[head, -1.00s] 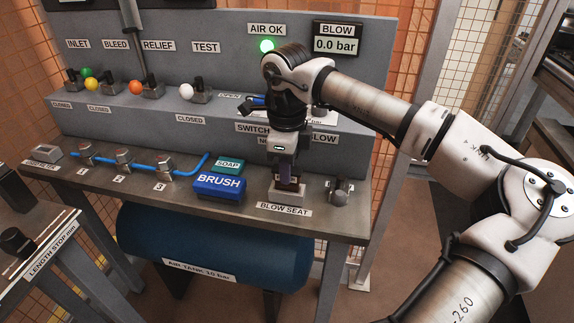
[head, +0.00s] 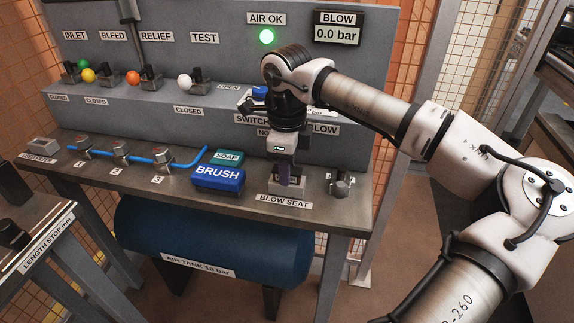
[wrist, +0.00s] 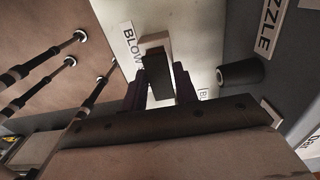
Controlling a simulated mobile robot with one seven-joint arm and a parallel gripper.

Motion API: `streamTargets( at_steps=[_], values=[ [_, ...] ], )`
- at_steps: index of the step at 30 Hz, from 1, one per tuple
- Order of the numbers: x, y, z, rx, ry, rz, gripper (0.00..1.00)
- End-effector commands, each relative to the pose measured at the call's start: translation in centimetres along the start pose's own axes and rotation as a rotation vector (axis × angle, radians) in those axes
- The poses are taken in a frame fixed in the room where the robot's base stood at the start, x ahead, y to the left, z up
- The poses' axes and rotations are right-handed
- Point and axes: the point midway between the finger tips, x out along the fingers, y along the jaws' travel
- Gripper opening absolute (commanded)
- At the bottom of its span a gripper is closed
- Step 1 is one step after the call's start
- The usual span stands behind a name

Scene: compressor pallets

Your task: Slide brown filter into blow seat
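My gripper (head: 287,170) points down at the blow seat (head: 287,186), a small light block behind the BLOW SEAT label at the front of the bench. In the wrist view, a dark block that looks like the brown filter (wrist: 157,76) sits between my two dark fingers (wrist: 158,92), with both fingers close against its sides. The light seat block (wrist: 155,41) shows just beyond the filter. The two overlap in the picture, and I cannot tell whether the filter is inside the seat. In the head view the filter is hard to separate from my fingers.
A blue BRUSH block (head: 218,178) and a teal SOAP block (head: 229,157) lie left of the seat. A small metal fitting (head: 340,184) stands right of it, a dark cylinder (wrist: 240,73) beside it in the wrist view. The valve panel (head: 200,110) rises behind.

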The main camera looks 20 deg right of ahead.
Motion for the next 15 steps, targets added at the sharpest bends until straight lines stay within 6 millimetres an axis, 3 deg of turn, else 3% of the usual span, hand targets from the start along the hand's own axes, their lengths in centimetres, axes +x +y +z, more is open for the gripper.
streamTargets(
  at_steps=[3, 11, 15],
  values=[
    [-0.1, 0.0, 0.0, 0.000, 0.000, 0.000, 0.44],
    [-0.1, 0.0, 0.0, 0.000, 0.000, 0.000, 0.44],
    [-1.1, -0.1, 0.0, 0.001, 0.000, -0.002, 0.44]
  ],
)
